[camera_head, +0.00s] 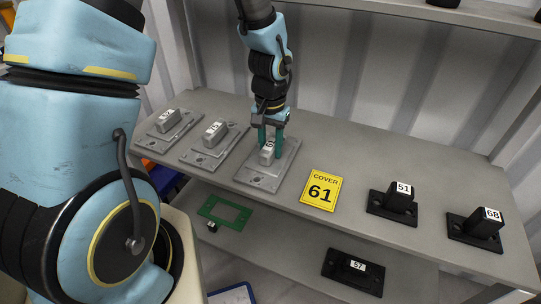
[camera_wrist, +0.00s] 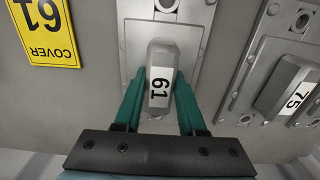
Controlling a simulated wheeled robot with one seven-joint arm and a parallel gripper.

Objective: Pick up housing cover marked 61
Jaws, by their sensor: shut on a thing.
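The housing cover marked 61 (camera_head: 265,171) is a grey metal plate with a raised block handle on the shelf, just left of the yellow "COVER 61" sign (camera_head: 321,190). My gripper (camera_head: 268,144) has its green fingers on both sides of the handle and is shut on it. The cover's plate (camera_wrist: 136,30) is partly hidden there by the handle and fingers. I cannot tell whether the plate is lifted off the shelf.
Two similar grey covers stand to the left, at the far end (camera_head: 170,125) and nearer (camera_head: 214,143); the nearer reads 75 (camera_wrist: 288,90). Black parts 51 (camera_head: 395,203) and 68 (camera_head: 477,229) stand right. Part 57 (camera_head: 353,272) and a green frame (camera_head: 224,210) lie lower.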

